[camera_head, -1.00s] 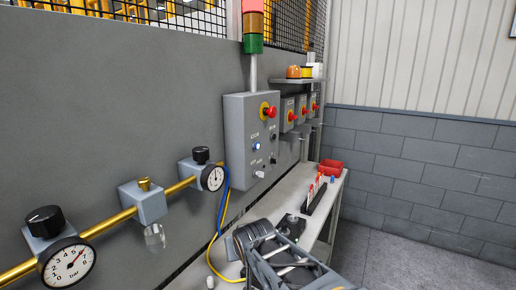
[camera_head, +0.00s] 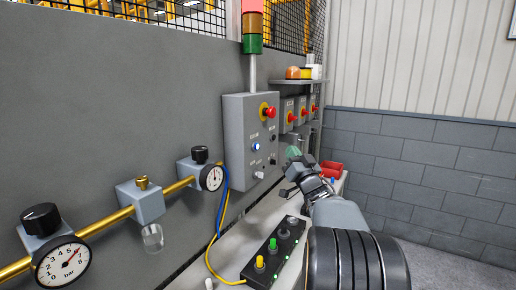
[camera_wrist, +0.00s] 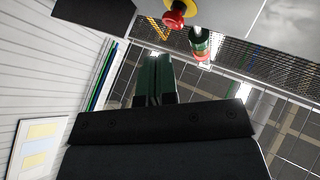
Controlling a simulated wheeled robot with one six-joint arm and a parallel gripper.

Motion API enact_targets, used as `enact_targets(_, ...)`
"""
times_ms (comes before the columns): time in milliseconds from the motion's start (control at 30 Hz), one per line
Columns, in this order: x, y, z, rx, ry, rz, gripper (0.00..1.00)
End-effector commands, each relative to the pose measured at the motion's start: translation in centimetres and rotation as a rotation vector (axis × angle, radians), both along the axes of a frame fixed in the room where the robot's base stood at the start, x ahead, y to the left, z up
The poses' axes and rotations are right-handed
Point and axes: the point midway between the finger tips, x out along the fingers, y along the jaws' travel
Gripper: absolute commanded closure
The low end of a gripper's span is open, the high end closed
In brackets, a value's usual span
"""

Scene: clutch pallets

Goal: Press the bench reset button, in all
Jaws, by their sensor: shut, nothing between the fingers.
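The grey control panel (camera_head: 235,140) on the wall carries a red mushroom button on a yellow ring (camera_head: 268,112), a blue-lit button (camera_head: 256,147) below it, and small dark and pale knobs. The panel's labels are too small to read, so I cannot tell which control is marked reset. My gripper (camera_head: 292,152), with green fingers, is just right of the panel's lower part, apparently apart from it. In the wrist view my gripper (camera_wrist: 155,62) is shut and empty, pointing up; the red button (camera_wrist: 174,18) is above its tips. The blue-lit button is not visible there.
A black box with yellow, green and grey buttons (camera_head: 246,270) lies on the bench below. Several grey boxes with red buttons (camera_head: 287,116) hang right of the panel. A gauge pipe (camera_head: 108,220) runs along the wall at left. A stack light (camera_head: 252,30) stands above.

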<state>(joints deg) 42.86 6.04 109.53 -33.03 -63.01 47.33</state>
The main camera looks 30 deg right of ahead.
Motion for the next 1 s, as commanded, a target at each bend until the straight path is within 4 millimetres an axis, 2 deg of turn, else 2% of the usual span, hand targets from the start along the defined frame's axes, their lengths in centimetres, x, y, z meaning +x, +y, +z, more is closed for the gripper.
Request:
enact_targets(367,0.5,0.3,0.0,0.000,0.002,0.000,1.00)
enact_targets(1000,6.6,3.6,-0.1,0.001,0.001,-0.001,1.00)
